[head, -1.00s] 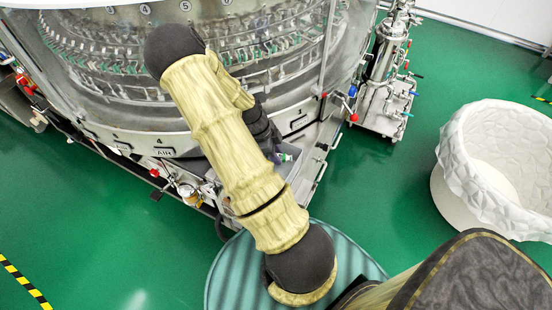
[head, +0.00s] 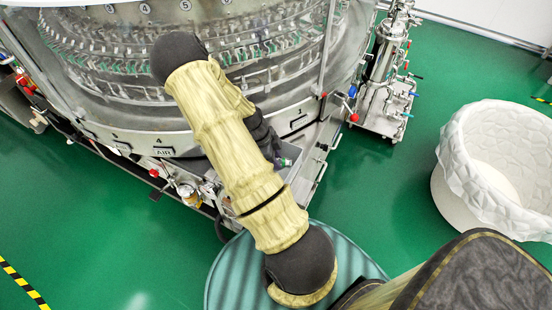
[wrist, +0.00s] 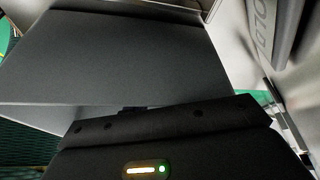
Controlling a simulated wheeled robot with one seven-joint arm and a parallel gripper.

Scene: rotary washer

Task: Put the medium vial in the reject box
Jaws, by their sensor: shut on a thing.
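My gripper (head: 272,150), dark, is beside the washer's front, partly hidden behind my arm. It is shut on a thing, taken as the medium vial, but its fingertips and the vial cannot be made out. A small spot of purple and pale green shows at its lower end; I cannot tell if this is the vial. In the wrist view the black gripper body with a lit strip fills the bottom. Beyond it is a plain dark grey panel (wrist: 110,60). A grey metal box (head: 292,179), possibly the reject box, sits just below the gripper; its inside is largely hidden.
The round washer (head: 110,85) with clear guards stands behind my arm. A metal filter unit (head: 385,95) stands right of it. A white lined bin (head: 455,185) is at the right. Green floor lies open between them.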

